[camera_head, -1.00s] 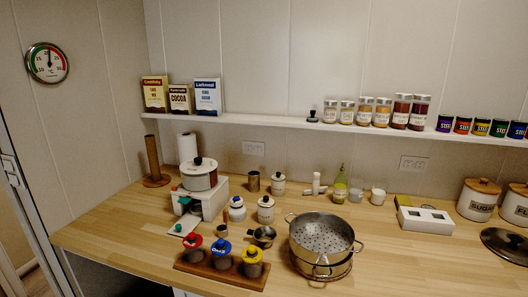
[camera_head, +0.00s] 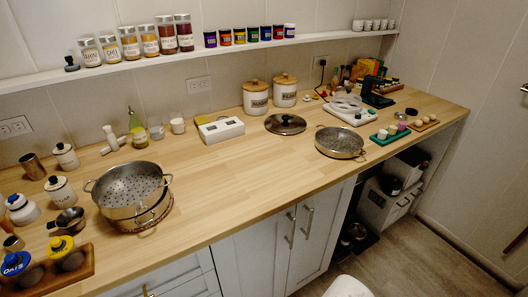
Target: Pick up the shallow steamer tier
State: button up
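A shallow steel steamer tier (camera_head: 340,141) with a perforated base and small side handles sits on the wooden counter, right of the middle. A deeper perforated steel steamer tier (camera_head: 131,191) with two loop handles stands at the left, on a round trivet or base near the counter's front edge. A dark lid (camera_head: 286,124) with a steel rim and knob lies behind and left of the shallow tier, apart from it. My gripper is not in view.
The counter (camera_head: 235,180) between the two tiers is clear. A white block with panels (camera_head: 221,130) and two canisters (camera_head: 256,97) stand behind. A green tray (camera_head: 389,134) with small items is close right of the shallow tier. A shelf of jars runs above.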

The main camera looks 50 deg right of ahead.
aim_at(336, 143)
jog(key=z, duration=1.3)
